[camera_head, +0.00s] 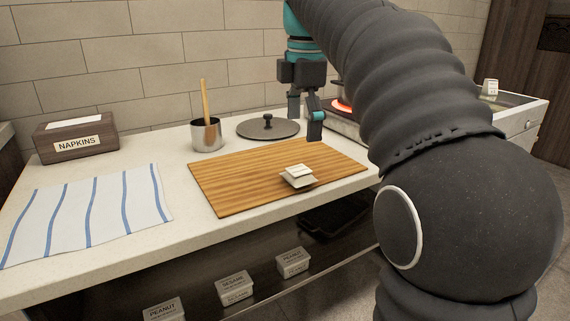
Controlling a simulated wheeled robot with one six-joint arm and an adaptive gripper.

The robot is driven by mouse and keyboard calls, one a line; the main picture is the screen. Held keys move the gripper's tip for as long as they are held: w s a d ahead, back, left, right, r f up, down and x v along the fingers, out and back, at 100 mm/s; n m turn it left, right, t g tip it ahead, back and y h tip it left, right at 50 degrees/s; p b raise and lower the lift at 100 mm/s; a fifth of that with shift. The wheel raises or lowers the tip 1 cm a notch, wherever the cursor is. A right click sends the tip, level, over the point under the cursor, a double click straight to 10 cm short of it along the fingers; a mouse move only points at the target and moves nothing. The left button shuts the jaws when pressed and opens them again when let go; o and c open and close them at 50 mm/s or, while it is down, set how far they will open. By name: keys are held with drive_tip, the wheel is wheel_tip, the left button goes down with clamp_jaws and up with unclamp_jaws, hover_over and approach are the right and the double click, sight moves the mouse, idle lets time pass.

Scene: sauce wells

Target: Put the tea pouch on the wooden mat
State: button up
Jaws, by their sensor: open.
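A small white packet with faint print, which looks like the tea pouch (298,175), rests on the wooden mat (232,190), near its front right part. It looks slightly tilted, with a darker lower edge. My gripper (304,122) is open and points down near the back right of the mat. It is behind the pouch and apart from it, with nothing visible between its fingers.
A grey lid (268,128) and a metal cup (206,135) with a wooden stick stand behind the mat. A napkin box (76,138) and striped cloth (88,214) are at left. A glowing burner (342,106) is at right. Labelled tubs (236,287) sit on the lower shelf.

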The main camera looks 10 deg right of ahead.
sight(299, 170)
drive_tip(key=f+n, duration=0.1)
drive_tip(key=f, duration=0.2)
drive_tip(key=w+f+n, duration=0.1)
drive_tip(key=f, duration=0.3)
drive_tip(key=w+f, duration=0.1)
drive_tip(key=f, duration=0.3)
drive_tip(key=shift+w+f+n+g+b, duration=0.1)
drive_tip(key=shift+f+n+g+b, duration=0.05)
drive_tip(key=shift+n+g+b, duration=0.2)
idle(0.3)
drive_tip(key=c, duration=1.3)
